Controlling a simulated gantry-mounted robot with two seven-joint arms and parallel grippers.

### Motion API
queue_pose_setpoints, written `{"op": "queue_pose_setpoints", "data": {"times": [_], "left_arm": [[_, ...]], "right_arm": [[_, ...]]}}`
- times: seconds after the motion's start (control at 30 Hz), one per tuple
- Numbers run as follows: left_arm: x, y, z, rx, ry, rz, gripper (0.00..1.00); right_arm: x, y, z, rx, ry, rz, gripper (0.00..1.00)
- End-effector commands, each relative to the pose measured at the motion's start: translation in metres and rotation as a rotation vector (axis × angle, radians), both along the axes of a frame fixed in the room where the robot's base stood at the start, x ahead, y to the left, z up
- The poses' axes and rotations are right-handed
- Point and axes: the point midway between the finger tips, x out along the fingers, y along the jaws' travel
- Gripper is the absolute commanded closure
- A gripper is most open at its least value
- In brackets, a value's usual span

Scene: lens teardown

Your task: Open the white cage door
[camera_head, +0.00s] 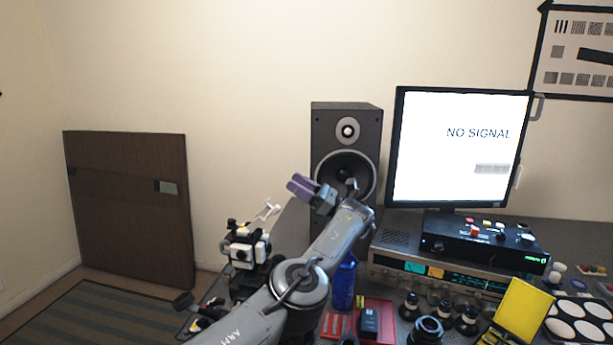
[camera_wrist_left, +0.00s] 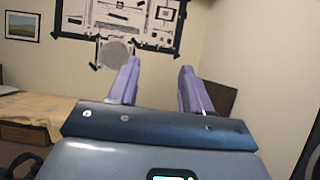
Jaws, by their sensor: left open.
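A small white and black cage-like device (camera_head: 245,248) stands at the left end of the bench in the head view. A thin white piece (camera_head: 268,210) sticks up from its upper right; I cannot tell whether this is the cage door. My left gripper (camera_head: 302,187) is raised to the right of and above the device, apart from it, in front of the speaker. Its two purple fingers stand apart with nothing between them, as the left wrist view (camera_wrist_left: 159,70) also shows. The cage does not show in the left wrist view. My right gripper is in neither view.
A black speaker (camera_head: 346,118) stands behind my left arm. A monitor (camera_head: 455,160) reads "NO SIGNAL". A blue bottle (camera_head: 343,285), a red tray (camera_head: 388,320), several lenses (camera_head: 428,330) and a yellow box (camera_head: 523,308) crowd the bench. The wall above the cage device is clear.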

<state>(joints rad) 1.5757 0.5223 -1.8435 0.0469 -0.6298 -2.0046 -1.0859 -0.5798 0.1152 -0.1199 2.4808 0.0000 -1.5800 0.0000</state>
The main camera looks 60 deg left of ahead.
Motion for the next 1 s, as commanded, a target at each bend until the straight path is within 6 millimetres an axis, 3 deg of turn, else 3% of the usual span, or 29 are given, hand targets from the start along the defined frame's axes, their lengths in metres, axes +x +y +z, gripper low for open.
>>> {"op": "queue_pose_setpoints", "data": {"times": [0.23,0.77,1.0], "left_arm": [[0.009,-0.016,0.006,0.001,-0.001,0.0,0.51],[0.011,-0.021,0.014,0.0,0.0,0.001,0.51],[0.016,-0.011,0.009,-0.083,0.035,-0.017,0.88]], "right_arm": [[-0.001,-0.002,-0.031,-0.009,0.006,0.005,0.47],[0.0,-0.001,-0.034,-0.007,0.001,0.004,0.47],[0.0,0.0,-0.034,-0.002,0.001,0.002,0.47]]}}
